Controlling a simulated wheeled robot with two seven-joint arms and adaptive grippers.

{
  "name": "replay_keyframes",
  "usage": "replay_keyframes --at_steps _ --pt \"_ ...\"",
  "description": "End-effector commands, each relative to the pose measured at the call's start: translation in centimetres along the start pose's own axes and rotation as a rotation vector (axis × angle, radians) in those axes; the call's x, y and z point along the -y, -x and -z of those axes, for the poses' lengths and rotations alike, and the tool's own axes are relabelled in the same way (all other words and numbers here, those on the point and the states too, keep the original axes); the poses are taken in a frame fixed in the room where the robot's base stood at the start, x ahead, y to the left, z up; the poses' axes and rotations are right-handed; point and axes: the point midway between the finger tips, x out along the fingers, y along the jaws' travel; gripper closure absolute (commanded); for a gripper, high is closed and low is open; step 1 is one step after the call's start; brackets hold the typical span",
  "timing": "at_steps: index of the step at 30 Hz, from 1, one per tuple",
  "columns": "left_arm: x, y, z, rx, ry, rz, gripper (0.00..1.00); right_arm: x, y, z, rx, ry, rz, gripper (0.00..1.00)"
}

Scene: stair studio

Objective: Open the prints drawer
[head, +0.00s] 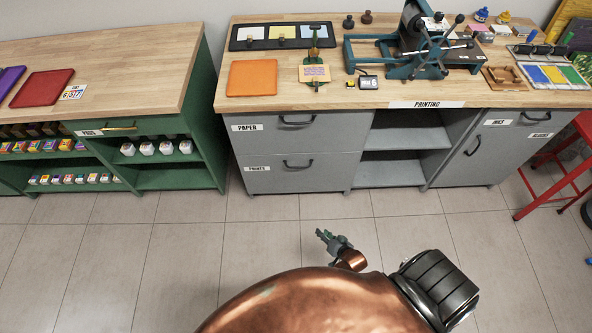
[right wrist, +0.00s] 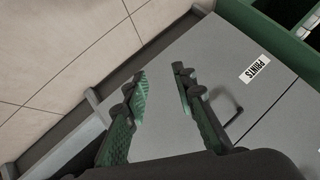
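The prints drawer (head: 275,178) is the lower grey drawer under the printing bench, marked by a PRINTS label (head: 257,169). Its front looks flush with the cabinet, so it is shut. Its dark handle (head: 298,164) is a bar in the middle of the front. My right gripper (head: 325,236) is over the floor in front of the cabinet, apart from the handle. In the right wrist view my right gripper (right wrist: 162,78) is open and empty, facing the grey front, with the drawer handle (right wrist: 233,114) right of the fingers. My left gripper is not in view.
The paper drawer (head: 290,140) is above, also shut. Open grey shelves (head: 390,172) are to the right, and a green shelf unit (head: 180,178) is to the left. A red stool (head: 545,180) stands at far right. The tiled floor (head: 190,250) before the cabinet is clear.

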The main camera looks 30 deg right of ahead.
Motion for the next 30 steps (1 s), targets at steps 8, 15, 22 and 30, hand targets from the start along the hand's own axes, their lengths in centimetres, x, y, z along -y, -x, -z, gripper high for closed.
replay_keyframes --at_steps 8,15,22,30 --pt "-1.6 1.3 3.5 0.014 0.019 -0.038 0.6 5.5 -8.6 10.6 -0.287 -0.445 0.288 0.75" --pt "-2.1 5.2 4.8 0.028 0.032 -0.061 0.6 9.1 -10.3 17.7 -0.419 -0.737 0.547 0.75" --pt "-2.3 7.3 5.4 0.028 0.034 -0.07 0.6 10.7 -10.2 20.8 -0.457 -0.848 0.665 0.75" --pt "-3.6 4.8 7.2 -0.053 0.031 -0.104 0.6 12.0 -12.4 23.1 -0.459 -0.854 0.674 0.75"
